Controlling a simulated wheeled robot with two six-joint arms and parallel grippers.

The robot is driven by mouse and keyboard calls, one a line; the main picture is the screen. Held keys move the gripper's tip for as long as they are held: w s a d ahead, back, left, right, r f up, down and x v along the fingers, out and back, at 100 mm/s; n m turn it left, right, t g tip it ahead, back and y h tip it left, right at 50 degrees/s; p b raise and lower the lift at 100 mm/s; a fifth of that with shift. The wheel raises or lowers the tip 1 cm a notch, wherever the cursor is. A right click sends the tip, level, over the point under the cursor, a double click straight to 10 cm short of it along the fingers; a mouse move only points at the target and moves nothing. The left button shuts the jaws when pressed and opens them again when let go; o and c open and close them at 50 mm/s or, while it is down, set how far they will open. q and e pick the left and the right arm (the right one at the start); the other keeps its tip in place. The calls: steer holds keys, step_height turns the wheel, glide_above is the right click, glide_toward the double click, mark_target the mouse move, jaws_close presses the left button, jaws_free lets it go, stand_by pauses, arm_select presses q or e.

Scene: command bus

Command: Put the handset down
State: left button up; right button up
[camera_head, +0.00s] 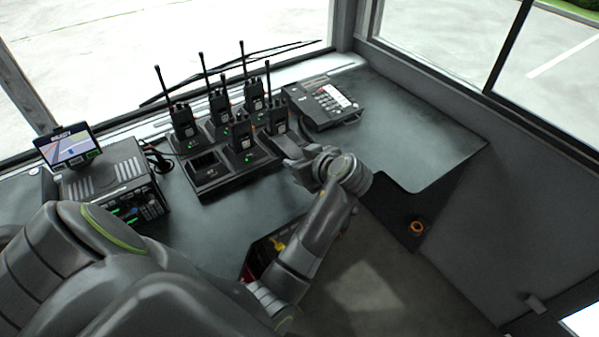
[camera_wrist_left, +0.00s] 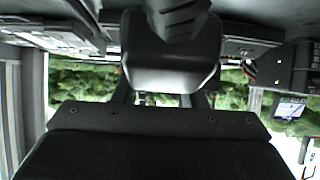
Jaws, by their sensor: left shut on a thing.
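My left gripper (camera_head: 299,160) is low over the desk, between the radio charger and the desk phone (camera_head: 322,103). It is shut on the handset, a dark grey piece with a ridged part (camera_wrist_left: 168,62) that fills the middle of the left wrist view. In the head view my wrist and fingers largely hide the handset, and I cannot tell whether it touches the desk. The phone, with its keypad and pale labels, stands just behind the gripper. My right gripper is not in view.
Several upright radios stand in a black charger rack (camera_head: 213,183) left of the gripper; one front slot looks empty. A console (camera_head: 112,185) with a small screen (camera_head: 70,146) stands further left. The desk (camera_head: 425,140) is clear right of the phone.

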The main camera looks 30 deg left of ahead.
arm_select(q)
step_height(320, 180, down, 4)
steer(key=shift+f, duration=0.1)
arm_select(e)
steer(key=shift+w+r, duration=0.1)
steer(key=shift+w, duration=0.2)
arm_select(q)
steer(key=shift+f, duration=0.2)
steer(key=o, duration=1.1)
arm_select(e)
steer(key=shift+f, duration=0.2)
arm_select(q)
steer(key=shift+r, duration=0.1)
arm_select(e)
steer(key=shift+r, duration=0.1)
